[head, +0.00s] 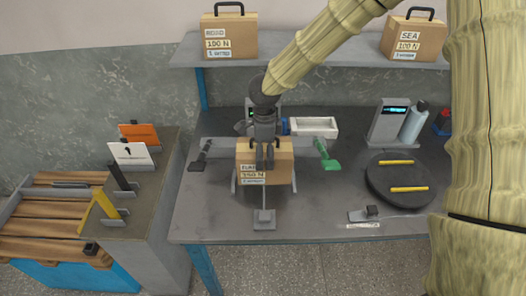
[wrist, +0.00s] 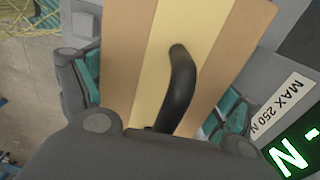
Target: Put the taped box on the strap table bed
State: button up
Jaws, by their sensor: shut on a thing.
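The taped box (head: 281,172) is a tan carton with white labels on its front, at the middle of the dark workbench. In the wrist view a pale tape strip runs along the top of the box (wrist: 208,65), with a curved black handle (wrist: 181,85) on it. My gripper (head: 265,160) is over the box top and shut on its handle; its body hides the handle's near end. The strap table's grey frame (head: 219,148) shows beside and behind the box, with a black lever at left and a green one at right. The box hides the bed; I cannot tell whether they touch.
A round dark turntable (head: 400,187) with yellow bars stands at right. A white tray (head: 313,127) is behind the box. Labelled cartons (head: 230,37) stand on the shelf (head: 300,57) above. A grey side counter (head: 150,195) and pallet (head: 50,220) are at left.

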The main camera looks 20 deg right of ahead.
jog(key=shift+f+p, duration=0.6)
jog(key=shift+f, duration=2.55)
jog(key=shift+f, duration=0.15)
jog(key=o, duration=1.9)
jog(key=shift+c, duration=0.2)
notch_tip(320, 180, up, 12)
jog(key=shift+r+b, duration=0.1)
jog(key=shift+b, duration=0.85)
